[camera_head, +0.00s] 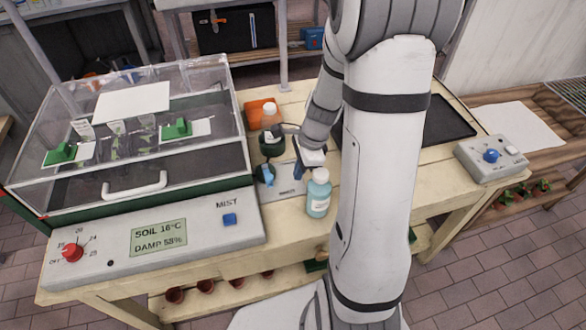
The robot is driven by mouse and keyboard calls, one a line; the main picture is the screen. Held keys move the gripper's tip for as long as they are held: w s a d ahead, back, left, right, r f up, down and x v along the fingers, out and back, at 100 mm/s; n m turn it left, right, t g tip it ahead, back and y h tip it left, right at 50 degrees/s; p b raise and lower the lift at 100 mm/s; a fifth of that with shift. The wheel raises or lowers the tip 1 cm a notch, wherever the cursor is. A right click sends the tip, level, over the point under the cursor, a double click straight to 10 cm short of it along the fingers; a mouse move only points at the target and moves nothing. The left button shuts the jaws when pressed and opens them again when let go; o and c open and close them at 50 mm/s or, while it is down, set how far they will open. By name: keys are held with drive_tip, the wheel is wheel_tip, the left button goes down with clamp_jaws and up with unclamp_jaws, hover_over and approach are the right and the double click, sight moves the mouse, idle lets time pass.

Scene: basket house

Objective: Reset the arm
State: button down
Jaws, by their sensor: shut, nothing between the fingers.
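My white arm reaches from the lower right of the view up and back over the bench. Its end bends down to my gripper (299,170), just behind and left of a bottle of teal liquid (318,195). The gripper is small in the picture and partly screened by the wrist. It is shut and empty. I cannot tell whether it touches the metal plate (285,186) below it.
A dark bottle with a white cap (270,142) stands close left, by a blue knob (265,174). The clear-lidded propagator (110,190) fills the bench's left. A control box (492,157) sits at the right. A black mat (448,118) lies behind my arm.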

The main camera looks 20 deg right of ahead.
drive_tip(key=v, duration=1)
drive_tip(key=s+a+r+n+t+h, duration=0.1)
drive_tip(key=s+a+r+n, duration=0.2)
drive_tip(key=s+n, duration=0.3)
drive_tip(key=s+a+r+n+t+h, duration=0.1)
drive_tip(key=s+a+r+n, duration=0.3)
drive_tip(key=n, duration=0.9)
drive_tip(key=s+r, duration=0.1)
drive_tip(key=s, duration=0.2)
drive_tip(key=shift+a+h, duration=0.2)
drive_tip(key=shift+h, duration=0.2)
